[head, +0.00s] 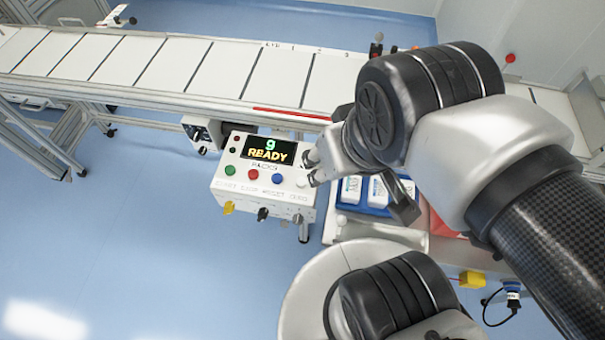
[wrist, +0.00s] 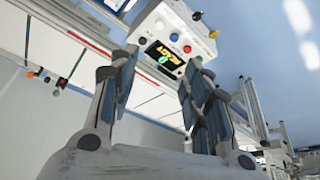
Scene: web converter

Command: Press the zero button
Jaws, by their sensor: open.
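A white control box (head: 228,198) stands below the conveyor, with a display reading READY. Its row of buttons runs green, red, blue, then a white button (head: 301,183) at the right end, above the label that seems to read ZERO. In the head view my gripper (head: 311,169) is at the box's right edge, close beside the white button; I cannot tell whether it touches. The wrist view shows the box turned, with the white button (wrist: 159,25) beyond my open, empty gripper (wrist: 158,58). The fingers are apart, with the display partly between them.
A white conveyor (head: 190,70) runs across behind the box. Several knobs, including a yellow one (head: 229,208), are on the box's front. Blue floor (head: 120,230) is clear to the left.

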